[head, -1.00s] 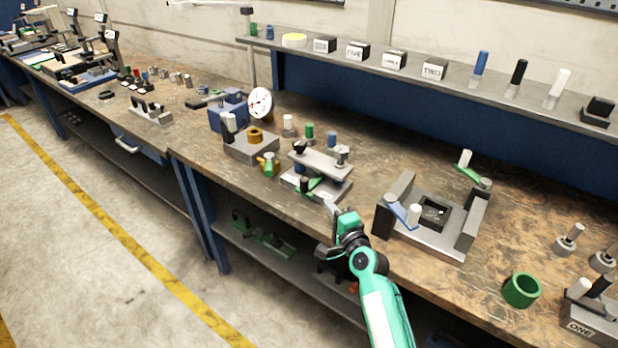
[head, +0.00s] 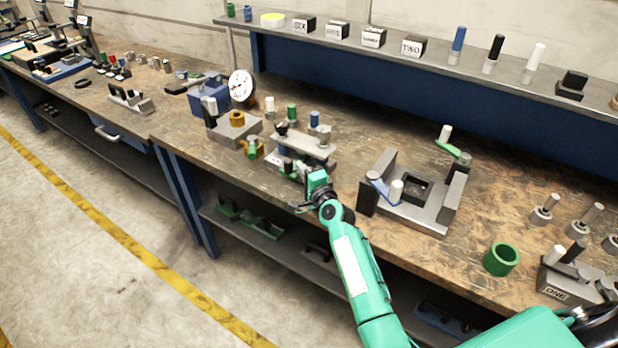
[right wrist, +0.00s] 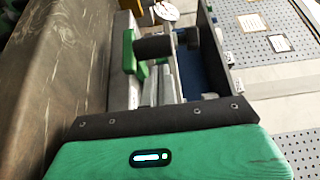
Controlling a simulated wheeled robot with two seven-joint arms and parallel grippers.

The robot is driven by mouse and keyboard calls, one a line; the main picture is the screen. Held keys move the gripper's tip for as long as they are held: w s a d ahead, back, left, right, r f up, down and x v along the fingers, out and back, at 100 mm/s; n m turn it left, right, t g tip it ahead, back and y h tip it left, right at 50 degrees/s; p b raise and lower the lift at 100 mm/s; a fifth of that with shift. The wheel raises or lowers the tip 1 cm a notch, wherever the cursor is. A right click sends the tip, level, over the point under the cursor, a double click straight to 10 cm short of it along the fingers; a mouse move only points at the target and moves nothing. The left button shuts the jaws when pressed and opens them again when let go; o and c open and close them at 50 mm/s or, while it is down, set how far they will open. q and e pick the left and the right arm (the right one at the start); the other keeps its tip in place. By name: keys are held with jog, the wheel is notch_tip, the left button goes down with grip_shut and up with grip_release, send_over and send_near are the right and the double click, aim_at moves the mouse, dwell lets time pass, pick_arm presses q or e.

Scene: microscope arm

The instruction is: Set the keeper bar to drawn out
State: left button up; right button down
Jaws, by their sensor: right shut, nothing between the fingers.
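The small fixture has a grey raised plate (head: 306,143) over a grey base, with dark knobs and a blue post. A green bar, likely the keeper bar (head: 286,164), lies low along its front. In the right wrist view the green bar (right wrist: 129,50) stands beside a black knob (right wrist: 154,47). My right gripper (head: 306,171) is at the fixture's front edge, close to the green bar. Its grey fingers (right wrist: 158,80) are shut and empty, just short of the knob in that picture. I cannot tell whether they touch anything. My left gripper is not in view.
A dial gauge (head: 240,86) and a grey block with a brass ring (head: 237,120) stand left of the fixture. A larger grey cradle (head: 430,215) stands right, with a green cup (head: 501,259) beyond it. A shelf (head: 420,55) runs along the back.

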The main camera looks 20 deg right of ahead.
jog(key=shift+w+a, duration=0.15)
jog(key=shift+w, duration=0.8)
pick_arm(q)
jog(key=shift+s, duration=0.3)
